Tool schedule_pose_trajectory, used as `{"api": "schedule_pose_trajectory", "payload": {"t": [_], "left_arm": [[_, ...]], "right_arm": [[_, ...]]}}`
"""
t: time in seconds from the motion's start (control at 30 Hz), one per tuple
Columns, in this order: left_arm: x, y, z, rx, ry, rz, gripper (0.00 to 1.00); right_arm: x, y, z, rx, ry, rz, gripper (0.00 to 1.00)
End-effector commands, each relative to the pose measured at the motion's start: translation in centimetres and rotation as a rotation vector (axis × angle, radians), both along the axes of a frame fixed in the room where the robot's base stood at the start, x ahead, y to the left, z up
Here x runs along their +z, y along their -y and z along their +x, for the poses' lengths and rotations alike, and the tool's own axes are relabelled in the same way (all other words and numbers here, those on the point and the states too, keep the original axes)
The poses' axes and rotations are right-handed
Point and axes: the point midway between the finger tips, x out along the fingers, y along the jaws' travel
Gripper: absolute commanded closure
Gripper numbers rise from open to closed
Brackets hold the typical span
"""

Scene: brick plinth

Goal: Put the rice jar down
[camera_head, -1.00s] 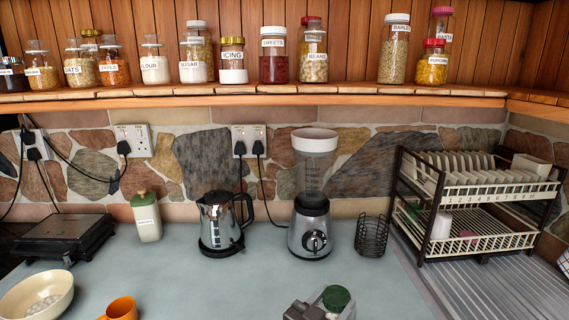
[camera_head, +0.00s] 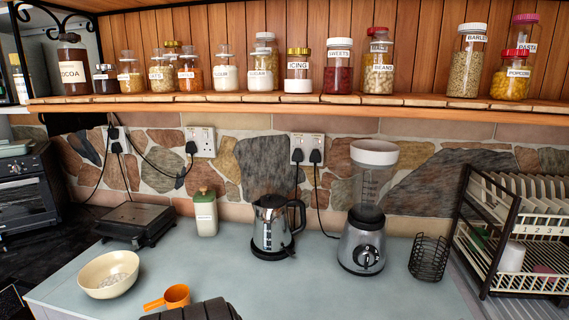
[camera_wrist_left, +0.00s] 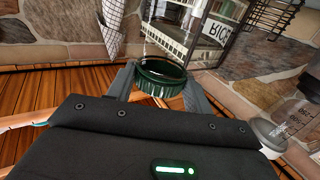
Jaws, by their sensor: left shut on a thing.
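In the left wrist view the rice jar (camera_wrist_left: 181,45) is a clear glass jar with a dark green lid and a white label, which shows at an angle. My left gripper (camera_wrist_left: 160,80) has its two fingers closed on either side of the green lid. The jar's far end and what lies beneath it are hard to make out. In the head view only a dark part of my arm shows at the bottom edge, and the held jar is out of sight. My right gripper is in neither view.
The pale counter holds a cream bowl (camera_head: 110,275), orange cup (camera_head: 177,296), green-lidded canister (camera_head: 205,213), kettle (camera_head: 271,226), blender (camera_head: 365,215), wire basket (camera_head: 428,258) and dish rack (camera_head: 515,230). Labelled jars line the wooden shelf (camera_head: 250,101). The front middle counter looks clear.

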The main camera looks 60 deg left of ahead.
Motion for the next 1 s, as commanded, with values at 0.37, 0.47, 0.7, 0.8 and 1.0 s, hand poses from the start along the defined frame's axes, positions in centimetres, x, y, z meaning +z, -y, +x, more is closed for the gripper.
{"api": "schedule_pose_trajectory", "payload": {"t": [0.37, 0.47, 0.7, 0.8, 1.0], "left_arm": [[8.4, 3.1, 10.3, -0.101, 0.012, 0.005, 1.00], [11.6, 3.2, 13.0, -0.102, 0.011, 0.003, 1.00], [20.8, 1.9, 17.8, -0.042, 0.011, 0.003, 1.00], [24.9, 0.7, 18.9, 0.005, 0.011, 0.005, 1.00], [33.6, -2.5, 19.9, 0.123, 0.011, 0.001, 1.00]], "right_arm": [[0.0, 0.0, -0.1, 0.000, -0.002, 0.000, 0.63], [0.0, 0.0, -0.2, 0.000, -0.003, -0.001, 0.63], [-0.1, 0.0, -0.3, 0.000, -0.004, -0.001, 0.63], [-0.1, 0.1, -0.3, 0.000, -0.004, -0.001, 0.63], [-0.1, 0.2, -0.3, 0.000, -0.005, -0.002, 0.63]]}}
